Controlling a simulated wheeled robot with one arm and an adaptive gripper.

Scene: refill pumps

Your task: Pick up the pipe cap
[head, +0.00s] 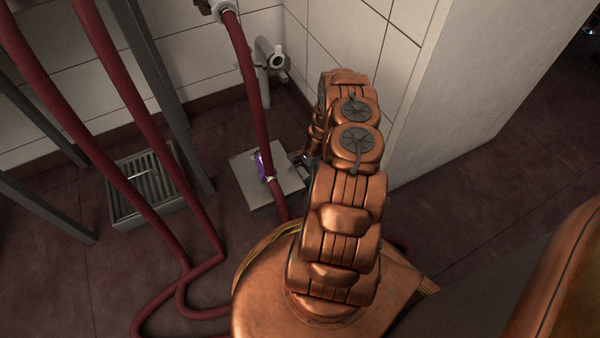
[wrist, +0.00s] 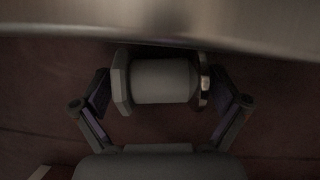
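In the wrist view, a grey cylindrical piece with wider flanged ends, which looks like the pipe cap (wrist: 160,82), lies crosswise between the fingers of my gripper (wrist: 161,88). One finger is close to each end, with a narrow gap on the right; contact on the left is unclear. The fingers look spread wide. In the head view my gripper (head: 280,168) is low over a pale square surface, partly hidden by my arm and a red hose. Its purple pad shows there. I cannot make out the cap in the head view.
The pale square surface (head: 245,190) sits low near the wall corner. A red hose (head: 247,90) hangs before it. More hoses and grey posts stand left, by a floor grate (head: 145,184). A grey wall valve (head: 270,59) is behind. A wide smooth edge crosses the wrist view's top.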

